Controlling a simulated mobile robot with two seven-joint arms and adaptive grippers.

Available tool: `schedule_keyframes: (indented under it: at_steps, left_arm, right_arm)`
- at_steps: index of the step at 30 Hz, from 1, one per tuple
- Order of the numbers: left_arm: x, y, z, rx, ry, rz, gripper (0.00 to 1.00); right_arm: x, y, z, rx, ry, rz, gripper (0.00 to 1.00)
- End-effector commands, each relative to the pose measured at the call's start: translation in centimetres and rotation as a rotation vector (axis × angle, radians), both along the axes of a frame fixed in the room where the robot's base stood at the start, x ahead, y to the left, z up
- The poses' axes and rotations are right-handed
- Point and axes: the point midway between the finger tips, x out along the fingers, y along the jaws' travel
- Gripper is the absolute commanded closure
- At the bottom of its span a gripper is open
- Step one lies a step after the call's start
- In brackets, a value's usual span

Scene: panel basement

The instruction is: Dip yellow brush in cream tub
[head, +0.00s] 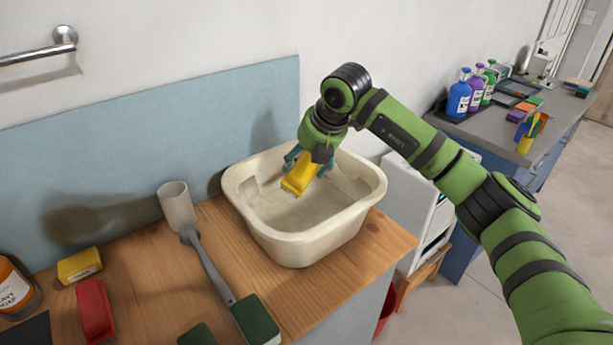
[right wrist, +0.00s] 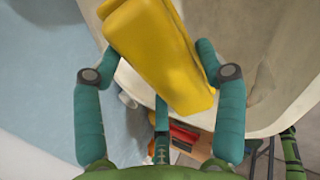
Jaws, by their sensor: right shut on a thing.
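The cream tub (head: 305,235) stands on the wooden counter in the middle of the head view. Its near wall and floor show, and its rim also shows in the right wrist view (right wrist: 270,128). The yellow brush (head: 299,175) is inside the tub's opening, below my right gripper (head: 308,160). My right gripper is shut on the yellow brush, its teal fingers on either side of it in the right wrist view (right wrist: 160,55). I cannot tell whether the brush touches the tub floor. My left gripper is not in view.
A grey bench (head: 490,128) with coloured bottles stands at the right.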

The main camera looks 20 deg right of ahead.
Motion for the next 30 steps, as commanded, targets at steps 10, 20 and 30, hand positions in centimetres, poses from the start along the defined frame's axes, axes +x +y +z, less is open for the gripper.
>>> schedule_keyframes:
  at_steps: [10, 20, 30]
  left_arm:
    - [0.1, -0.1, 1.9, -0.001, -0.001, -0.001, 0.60]
    - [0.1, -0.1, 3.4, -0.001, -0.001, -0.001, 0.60]
    - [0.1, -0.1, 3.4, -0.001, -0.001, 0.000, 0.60]
  right_arm:
    - [0.0, 0.0, 3.2, 0.001, -0.002, 0.000, 0.55]
    - [0.0, 0.0, 5.8, 0.001, -0.001, 0.000, 0.55]
    - [0.0, 0.0, 6.0, 0.001, 0.000, 0.001, 0.55]
